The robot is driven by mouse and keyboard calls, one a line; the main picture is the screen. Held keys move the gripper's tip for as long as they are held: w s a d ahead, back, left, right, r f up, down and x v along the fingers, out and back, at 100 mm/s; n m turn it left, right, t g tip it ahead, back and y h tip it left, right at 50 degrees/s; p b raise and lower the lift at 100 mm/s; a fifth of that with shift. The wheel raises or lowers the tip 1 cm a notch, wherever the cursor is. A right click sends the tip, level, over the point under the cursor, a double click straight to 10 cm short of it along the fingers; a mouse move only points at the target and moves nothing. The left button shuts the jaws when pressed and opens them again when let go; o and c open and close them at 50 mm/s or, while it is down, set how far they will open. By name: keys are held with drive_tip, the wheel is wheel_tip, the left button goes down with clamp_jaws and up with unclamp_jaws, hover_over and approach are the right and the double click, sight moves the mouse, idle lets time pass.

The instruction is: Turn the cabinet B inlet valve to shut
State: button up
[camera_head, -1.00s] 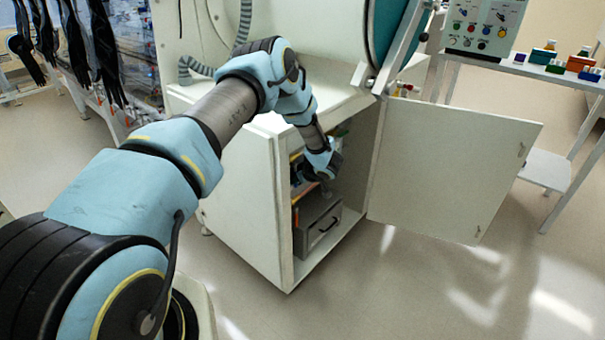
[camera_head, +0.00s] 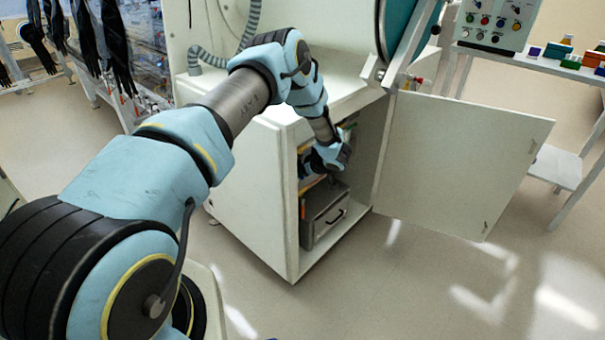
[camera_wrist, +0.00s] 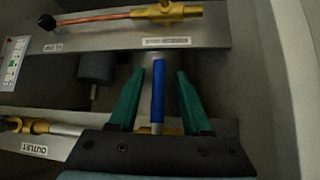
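In the wrist view, a blue lever handle (camera_wrist: 158,90) stands between the two green fingers of my gripper (camera_wrist: 157,85). A gap shows on each side of the handle, so the gripper is open around it and not closed on it. Below the handle, a pipe with brass fittings (camera_wrist: 12,125) runs behind my gripper by a label reading OUTLET (camera_wrist: 34,148). Above, a copper pipe (camera_wrist: 105,17) leads to a brass valve body (camera_wrist: 167,12), with a small label below it that I cannot read surely. In the head view my gripper is inside the open cabinet, its fingers hidden.
The cabinet door (camera_head: 460,165) stands swung open to the right. A grey drawer box (camera_head: 325,215) sits on the cabinet floor below my wrist. The cabinet's side walls are close around my arm. A side table with a control panel (camera_head: 495,22) stands at right.

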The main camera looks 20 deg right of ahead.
drive_tip(key=v, duration=1.1)
drive_tip(key=shift+b, duration=0.45)
